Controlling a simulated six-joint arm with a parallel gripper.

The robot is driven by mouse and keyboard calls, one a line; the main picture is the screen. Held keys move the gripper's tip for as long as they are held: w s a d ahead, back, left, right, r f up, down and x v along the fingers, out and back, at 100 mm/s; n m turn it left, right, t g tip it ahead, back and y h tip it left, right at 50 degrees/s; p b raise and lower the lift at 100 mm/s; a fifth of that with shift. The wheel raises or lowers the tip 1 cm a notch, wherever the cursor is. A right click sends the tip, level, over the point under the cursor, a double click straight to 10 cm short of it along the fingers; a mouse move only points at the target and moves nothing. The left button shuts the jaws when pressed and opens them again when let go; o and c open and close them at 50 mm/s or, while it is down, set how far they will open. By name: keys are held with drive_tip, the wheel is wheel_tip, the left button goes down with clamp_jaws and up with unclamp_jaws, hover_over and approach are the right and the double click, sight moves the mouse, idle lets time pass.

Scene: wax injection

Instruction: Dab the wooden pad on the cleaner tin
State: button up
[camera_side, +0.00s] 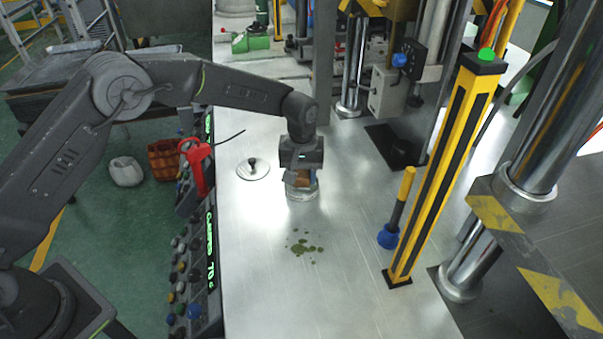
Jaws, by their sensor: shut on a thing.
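My gripper (301,166) points down over the metal table and is shut on the wooden pad (303,179), a small brown block showing just below the jaws. The cleaner tin (302,193), a low round silvery tin, stands on the table directly under the pad. The pad is at the tin's top; whether it touches the inside cannot be told, as the jaws and pad hide much of the opening.
A round lid with a dark knob (253,169) lies left of the tin. Greenish spots (306,247) mark the table in front. A yellow-handled tool with a blue end (397,210) and a yellow-black post (445,165) stand to the right. A control panel (197,250) edges the table's left.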

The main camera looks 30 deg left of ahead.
sight(302, 172)
idle(0.5)
drive_tip(key=shift+r, duration=3.5)
